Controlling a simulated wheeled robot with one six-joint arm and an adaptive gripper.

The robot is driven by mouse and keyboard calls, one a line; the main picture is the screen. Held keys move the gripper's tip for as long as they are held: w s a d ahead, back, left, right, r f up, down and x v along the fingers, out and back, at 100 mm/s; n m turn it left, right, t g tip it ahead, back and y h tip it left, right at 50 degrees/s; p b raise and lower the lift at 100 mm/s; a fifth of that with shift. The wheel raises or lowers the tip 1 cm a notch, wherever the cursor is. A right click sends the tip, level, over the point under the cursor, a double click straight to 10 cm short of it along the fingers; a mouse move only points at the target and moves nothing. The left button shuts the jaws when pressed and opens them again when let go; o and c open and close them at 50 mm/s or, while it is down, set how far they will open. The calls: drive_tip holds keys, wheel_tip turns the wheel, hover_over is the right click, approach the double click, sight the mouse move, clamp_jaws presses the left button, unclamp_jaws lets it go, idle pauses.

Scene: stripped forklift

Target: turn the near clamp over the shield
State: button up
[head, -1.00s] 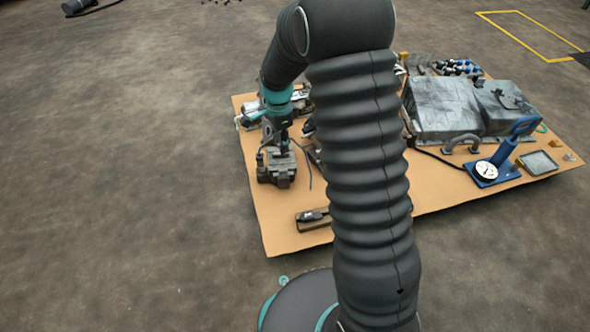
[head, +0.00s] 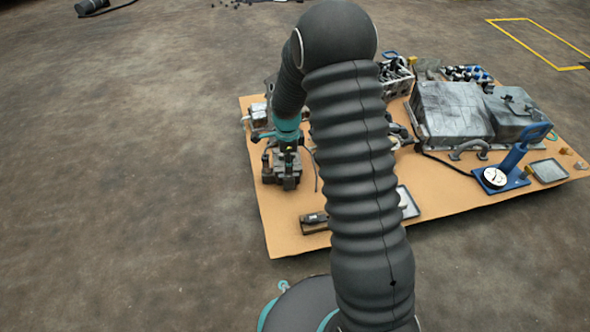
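My gripper (head: 288,149) points down at the left part of the tan board, below the teal wrist ring. Its fingertips are at or just above a dark, blocky metal assembly (head: 281,176). The gripper is small and dark against dark parts, so I cannot tell whether it touches anything or whether its fingers are open. I cannot pick out the near clamp or the shield; they may be part of this dark assembly or hidden by my gripper.
The tan board (head: 289,229) lies on a concrete floor. A large grey metal case (head: 452,110) stands at right, a blue stand with a white dial (head: 496,178) in front of it. A small dark-topped block (head: 314,222) lies near the front edge. My arm hides the board's middle.

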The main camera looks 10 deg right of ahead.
drive_tip(key=shift+f, duration=1.95)
